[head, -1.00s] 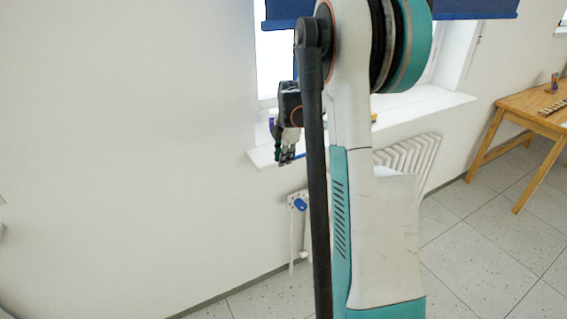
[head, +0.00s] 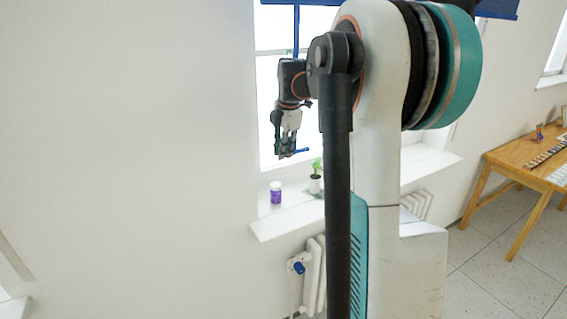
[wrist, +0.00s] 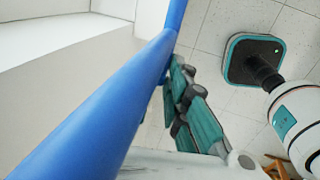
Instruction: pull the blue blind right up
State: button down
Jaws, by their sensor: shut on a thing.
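The blue blind (head: 500,9) shows only at the top edge of the head view, partly hidden by my arm. A blue rod (head: 296,32) hangs from it in front of the window, down to my wrist. My gripper (head: 286,152) points down in front of the lower window, above the sill, and a small blue end sticks out beside its fingers. In the wrist view a thick blue bar (wrist: 105,95) runs diagonally, with my teal-padded fingers (wrist: 190,108) against it. My gripper is shut on this blue bar; the exact contact is partly hidden.
Below my gripper, the white sill (head: 285,222) carries a purple-labelled jar (head: 276,193) and a small potted plant (head: 316,181). A radiator (head: 313,275) is under it. A wooden table (head: 515,152) stands at right. The floor between is clear.

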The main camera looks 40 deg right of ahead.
notch_tip(320, 180, up, 26)
jog(key=p, duration=1.2)
jog(key=shift+r+p, duration=0.15)
jog(key=shift+p, duration=0.15)
jog(key=shift+s, duration=0.1)
jog(key=c, duration=1.6)
grip_release()
jog(key=shift+w, duration=0.2)
jog(key=shift+c, duration=0.2)
jog(key=shift+o, duration=0.2)
jog(key=shift+s, duration=0.1)
notch_tip(320, 180, up, 12)
jog(key=s, duration=0.2)
jog(key=shift+s+a, duration=0.2)
jog(key=shift+a, duration=0.05)
jog(key=shift+f, duration=0.2)
